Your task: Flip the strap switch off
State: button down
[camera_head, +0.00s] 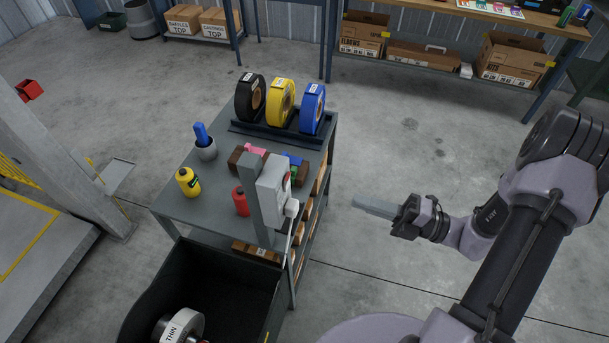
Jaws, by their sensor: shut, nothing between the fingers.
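A light grey switch box (271,195) is mounted on a grey post (250,185) at the near right edge of a grey cart. A small red part shows on its right-hand face, which is seen at a steep angle, so I cannot tell the switch position. A white plug (292,208) with a hanging cord is at the box's lower right side. My gripper (360,206) is to the right of the box, with its fingers together, pointing left. It is empty and apart from the box, with open air between them.
The cart top (185,211) carries black, yellow and blue strap rolls (281,102), a yellow bottle (188,182), a red bottle (240,201) and a cup (205,149). A dark bin (225,282) stands in front. Floor right of the cart is clear.

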aim_at(288, 182)
jog(key=b+x, duration=0.3)
jog(key=x, duration=1.1)
jog(key=shift+b, duration=0.3)
jog(key=shift+w, duration=0.1)
